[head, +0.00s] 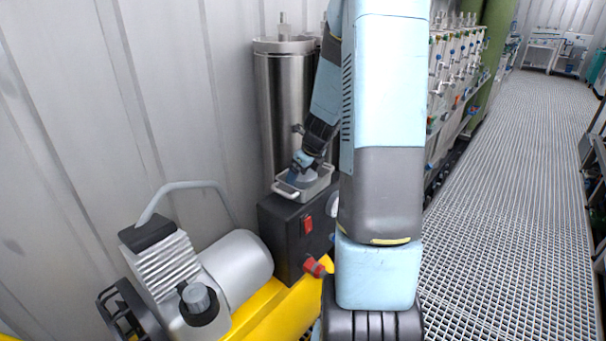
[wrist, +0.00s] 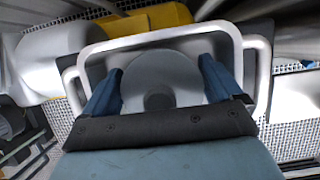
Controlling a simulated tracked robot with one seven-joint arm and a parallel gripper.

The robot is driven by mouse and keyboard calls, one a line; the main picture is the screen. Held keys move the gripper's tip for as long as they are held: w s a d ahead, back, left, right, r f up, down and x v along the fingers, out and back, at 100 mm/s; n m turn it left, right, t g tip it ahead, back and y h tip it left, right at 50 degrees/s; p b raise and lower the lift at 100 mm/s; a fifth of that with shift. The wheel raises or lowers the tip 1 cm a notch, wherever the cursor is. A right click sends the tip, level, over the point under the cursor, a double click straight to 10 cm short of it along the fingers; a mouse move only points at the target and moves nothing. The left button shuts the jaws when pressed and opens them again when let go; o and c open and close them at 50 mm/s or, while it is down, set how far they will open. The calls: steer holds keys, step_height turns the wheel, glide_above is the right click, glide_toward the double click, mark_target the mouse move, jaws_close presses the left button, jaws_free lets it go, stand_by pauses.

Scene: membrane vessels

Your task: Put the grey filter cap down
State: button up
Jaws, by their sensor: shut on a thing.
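The grey filter cap (wrist: 160,66) is a round grey disc with a darker centre, seen in the wrist view between my two blue fingers. My gripper (wrist: 161,80) is shut on it, one finger on each side. The cap is inside the rim of a light grey tray (wrist: 160,37) with a handle on each side. In the head view my gripper (head: 303,163) points down into the tray (head: 287,190), which stands on a black box. The cap is mostly hidden there, and I cannot tell whether it touches the tray floor.
The black box (head: 275,225) has a red switch (head: 308,224). A steel cylinder (head: 283,100) stands behind the tray. A pump (head: 235,268) with a curved handle is at left on a yellow base (head: 265,322). The grated walkway (head: 510,200) at right is clear.

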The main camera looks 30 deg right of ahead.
steer(key=shift+f, duration=0.1)
steer(key=o, duration=0.7)
